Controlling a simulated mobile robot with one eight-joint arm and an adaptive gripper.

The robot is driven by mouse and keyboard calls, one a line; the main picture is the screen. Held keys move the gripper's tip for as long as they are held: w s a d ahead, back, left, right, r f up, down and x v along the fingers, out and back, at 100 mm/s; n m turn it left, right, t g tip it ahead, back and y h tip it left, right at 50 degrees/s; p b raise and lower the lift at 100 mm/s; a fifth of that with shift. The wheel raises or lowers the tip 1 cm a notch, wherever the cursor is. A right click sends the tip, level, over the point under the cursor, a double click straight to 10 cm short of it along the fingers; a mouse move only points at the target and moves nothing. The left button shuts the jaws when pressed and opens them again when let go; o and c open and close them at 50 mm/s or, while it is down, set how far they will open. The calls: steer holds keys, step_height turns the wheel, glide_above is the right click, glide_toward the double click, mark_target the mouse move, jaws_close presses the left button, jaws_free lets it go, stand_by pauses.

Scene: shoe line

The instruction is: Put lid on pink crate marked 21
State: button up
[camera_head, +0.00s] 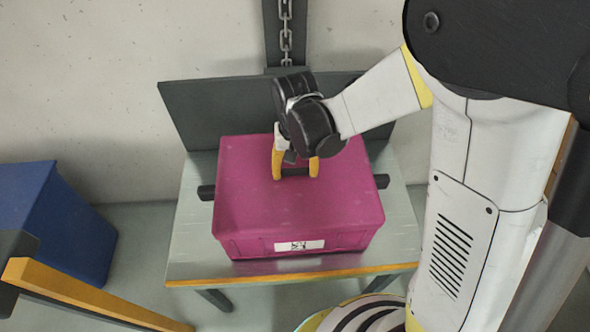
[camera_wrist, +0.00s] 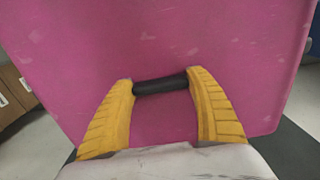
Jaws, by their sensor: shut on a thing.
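The pink crate (camera_head: 299,246) is on a small table, with a white label (camera_head: 299,245) on its front wall. The marking on the label is too blurred to read surely. The pink lid (camera_head: 250,200) covers the crate's top, its edges lined up with the crate's walls. I cannot tell if it sits fully flush. My gripper (camera_head: 296,172) is above the lid's middle, its yellow fingers shut on the black handle of the lid. In the wrist view, the fingers (camera_wrist: 161,90) are at both ends of the black handle (camera_wrist: 160,84). The crate's inside is hidden.
The grey table (camera_head: 195,240) has an orange front edge and a dark back panel (camera_head: 190,110). Black pieces stick out at both sides of the crate. A blue bin (camera_head: 50,220) stands at the left, near an orange-edged surface (camera_head: 80,295) at lower left.

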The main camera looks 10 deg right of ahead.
steer(key=o, duration=1.5)
steer(key=shift+o, duration=0.2)
steer(key=shift+r, duration=0.1)
steer(key=shift+r+p, duration=2.65)
steer(key=shift+r, duration=0.8)
